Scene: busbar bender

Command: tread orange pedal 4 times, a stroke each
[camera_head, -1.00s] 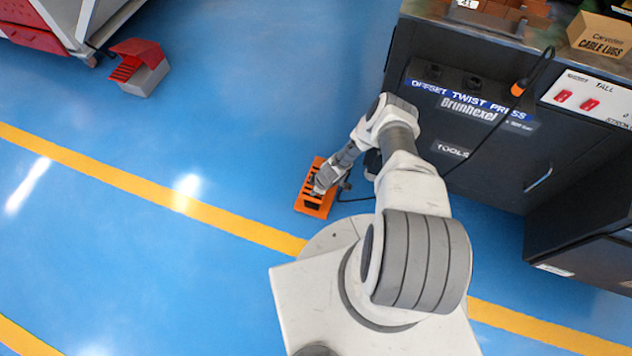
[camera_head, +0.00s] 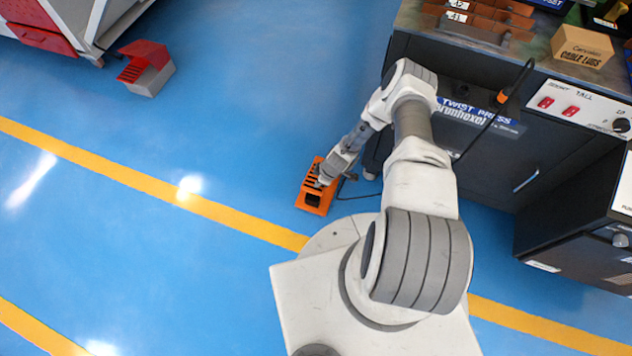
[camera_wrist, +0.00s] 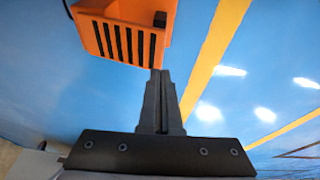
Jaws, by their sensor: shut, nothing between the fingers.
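In the wrist view the orange pedal (camera_wrist: 97,37) shows dark slots and is partly cut off by the top edge. My gripper (camera_head: 321,182) is shut and empty, its tips over the pedal in the head view. In the wrist view my gripper (camera_wrist: 161,76) has its fingers together, their tips at the pedal's lower right edge. I cannot tell whether they touch it.
A dark cabinet (camera_head: 500,165) stands right of the pedal, with a black cable running on the floor between them. A red-topped pedal (camera_head: 147,55) lies at upper left. A yellow floor line (camera_head: 130,170) passes in front. The floor to the left is clear.

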